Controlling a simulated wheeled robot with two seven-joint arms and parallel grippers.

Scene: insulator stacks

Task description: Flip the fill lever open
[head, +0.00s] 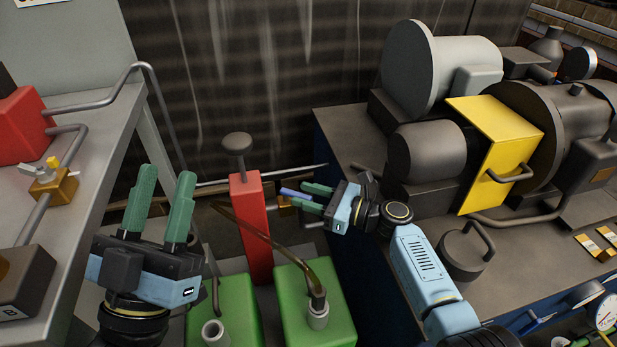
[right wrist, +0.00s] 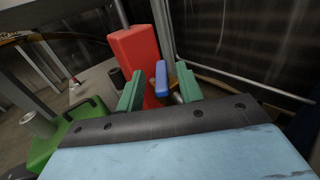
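A blue lever (head: 294,193) sits at a small brass valve (head: 284,203) on the side of a red upright block (head: 250,222). I take this to be the fill lever. My right gripper (head: 304,197) is open around it. In the right wrist view, the blue lever (right wrist: 161,78) stands between the two green fingers of my right gripper (right wrist: 158,84), with gaps on both sides. The red block (right wrist: 134,52) is just behind. The brass valve is mostly hidden there. My left gripper (head: 168,180) is open and empty, pointing up, left of the red block.
Two green containers (head: 302,293) stand below, one with a hose (head: 262,238). A bench at right holds grey machinery (head: 428,152) and a yellow plate (head: 488,150), close to my right arm.

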